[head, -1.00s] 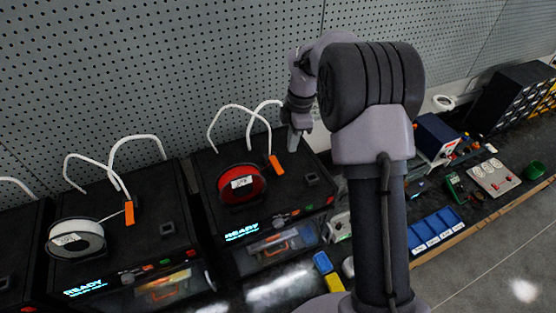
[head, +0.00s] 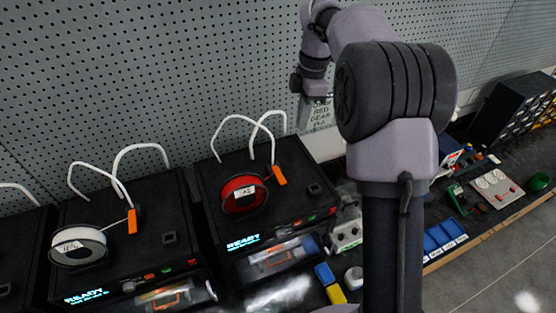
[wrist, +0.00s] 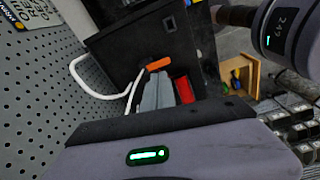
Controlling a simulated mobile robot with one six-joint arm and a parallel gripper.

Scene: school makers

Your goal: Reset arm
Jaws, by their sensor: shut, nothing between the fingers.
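My gripper (head: 304,112) hangs at the end of my raised arm, in front of the pegboard and above the back right of the red-spool printer. Its fingers are together with nothing between them. In the wrist view my gripper (wrist: 157,92) points toward a black printer (wrist: 130,40) with an orange clip (wrist: 159,64) and a red spool (wrist: 183,88) partly hidden behind the fingers. My arm is folded up and covers part of the bench.
Two black printers carry a red spool (head: 243,194) and a white spool (head: 78,246), with white tubes arching above. A blue tray (head: 443,238), a red-buttoned panel (head: 492,188) and a green cup (head: 539,182) lie on the right of the bench. The pegboard (head: 150,70) stands behind.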

